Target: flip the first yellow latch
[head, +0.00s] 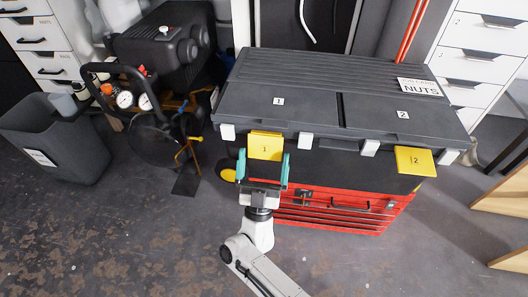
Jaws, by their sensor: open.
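The first yellow latch (265,146), marked 1, is on the front edge of the dark toolbox (320,105), below the lid section marked 1. My gripper (263,158) is open right in front of this latch. Its two teal fingers stand at the latch's left and right sides, near its lower part. I cannot tell whether they touch it. A second yellow latch (415,160), marked 2, is further right on the same front edge. Both latches lie against the box front.
The box stands on a red tool chest (335,208). A black compressor (160,50) with gauges and a grey bin (55,140) stand to the left. Wooden boards (505,190) are at the right. The floor in front is open.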

